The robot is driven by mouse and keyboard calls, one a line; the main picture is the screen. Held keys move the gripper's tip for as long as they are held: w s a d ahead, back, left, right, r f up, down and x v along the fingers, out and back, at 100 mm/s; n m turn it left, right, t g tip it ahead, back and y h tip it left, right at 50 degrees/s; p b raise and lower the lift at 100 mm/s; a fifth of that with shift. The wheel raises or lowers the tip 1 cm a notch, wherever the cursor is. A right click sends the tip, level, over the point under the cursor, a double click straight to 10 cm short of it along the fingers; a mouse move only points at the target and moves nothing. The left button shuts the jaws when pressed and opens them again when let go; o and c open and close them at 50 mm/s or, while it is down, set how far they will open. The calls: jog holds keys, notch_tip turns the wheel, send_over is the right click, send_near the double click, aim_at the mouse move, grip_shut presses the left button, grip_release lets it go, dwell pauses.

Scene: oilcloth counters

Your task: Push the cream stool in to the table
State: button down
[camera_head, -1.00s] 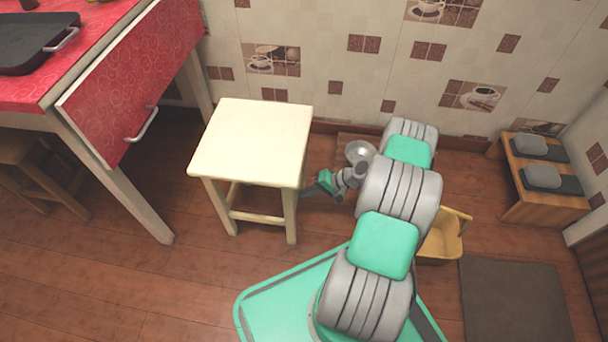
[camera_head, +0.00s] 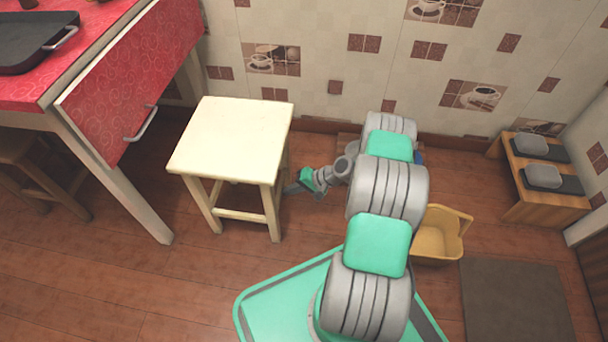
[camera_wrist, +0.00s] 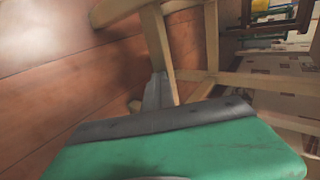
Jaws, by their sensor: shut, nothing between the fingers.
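The cream stool (camera_head: 232,140) stands upright on the wooden floor, to the right of the red-topped table (camera_head: 115,95), with a gap between them. My gripper (camera_head: 292,188) is low at the stool's right side, shut, with its tip at or very near a right leg. In the wrist view the shut gripper (camera_wrist: 158,90) points at a cream stool leg (camera_wrist: 158,45); it looks close to or against it. Whether it touches is hard to tell. The table's near leg (camera_head: 125,185) stands left of the stool.
A brown stool (camera_head: 30,165) is under the table at the left. A yellow bin (camera_head: 440,237) sits right of my arm. The tiled wall (camera_head: 330,50) is behind. Floor between stool and table is clear.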

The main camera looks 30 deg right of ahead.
jog(key=shift+w+a+b, duration=0.85)
jog(key=shift+w+a, duration=3.9)
jog(key=shift+a, duration=2.35)
jog(key=s+d, duration=0.6)
jog(key=d, duration=0.4)
jog(key=shift+s+p, duration=0.35)
jog(key=shift+s, duration=0.05)
notch_tip(320, 180, up, 46)
jog(key=s+a+n+g+h+p, duration=0.3)
jog(key=n+h+p, duration=0.15)
jog(key=p, duration=1.85)
jog(key=s+r+h+p, duration=0.1)
jog(key=s+r+p, duration=0.5)
jog(key=r, duration=0.5)
jog(key=s+r+n+h+p, duration=0.1)
jog(key=s+r+p, duration=0.5)
jog(key=r, duration=0.4)
jog(key=s+r+n+h+p, duration=0.1)
jog(key=s+r+p, duration=0.5)
jog(key=r, duration=0.5)
jog(key=shift+s+a+r+t+h+p, duration=0.3)
jog(key=shift+a+r+h+p, duration=0.05)
jog(key=shift+p, duration=0.15)
